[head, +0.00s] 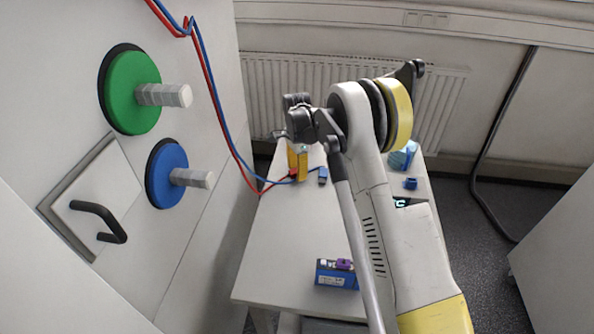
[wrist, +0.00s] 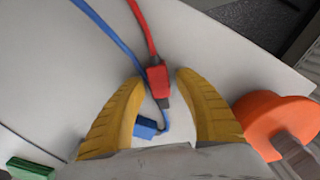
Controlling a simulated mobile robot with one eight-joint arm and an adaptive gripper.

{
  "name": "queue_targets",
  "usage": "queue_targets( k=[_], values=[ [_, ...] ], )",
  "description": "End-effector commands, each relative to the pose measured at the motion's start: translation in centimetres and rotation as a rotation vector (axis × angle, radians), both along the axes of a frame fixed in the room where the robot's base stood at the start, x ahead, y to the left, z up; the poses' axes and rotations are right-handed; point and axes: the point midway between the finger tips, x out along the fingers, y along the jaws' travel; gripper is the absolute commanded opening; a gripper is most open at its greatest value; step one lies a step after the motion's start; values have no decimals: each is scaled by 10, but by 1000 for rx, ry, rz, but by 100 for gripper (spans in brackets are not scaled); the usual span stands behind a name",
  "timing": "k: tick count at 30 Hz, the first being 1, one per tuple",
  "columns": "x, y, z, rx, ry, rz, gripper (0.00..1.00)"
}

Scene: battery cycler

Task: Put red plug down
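The red plug (wrist: 157,80) is on the end of a red cable and shows between my fingertips in the wrist view. In the head view a small red part of it (head: 293,176) shows at the fingers, low over the white table (head: 285,235). My gripper (wrist: 159,76) has two yellow fingers, parted, with a visible gap on each side of the plug. In the head view the gripper (head: 298,178) points down at the table's far left part. Whether the plug touches the table is hard to tell.
A blue plug (wrist: 146,128) on a blue cable lies close by on the table. An orange round thing (wrist: 268,122) is at the right. A blue box (head: 337,274) stands at the near edge. The left cabinet carries green (head: 130,90) and blue (head: 165,172) knobs.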

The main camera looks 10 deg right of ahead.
Motion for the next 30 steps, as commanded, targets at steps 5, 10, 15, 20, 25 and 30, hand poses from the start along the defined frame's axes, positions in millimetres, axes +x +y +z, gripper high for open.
queue_targets(
  k=[5, 10, 15, 20, 25, 30],
  values=[
    [0, 0, 1, 0, 0, 0, 39],
    [2, -1, 36, 0, 0, 0, 39],
    [5, -2, 72, 0, 0, 0, 39],
    [5, -2, 95, 0, 0, 0, 39],
    [1, -2, 114, 0, -9, 21, 39],
    [-22, -2, 167, -5, -68, 147, 39]
  ],
)
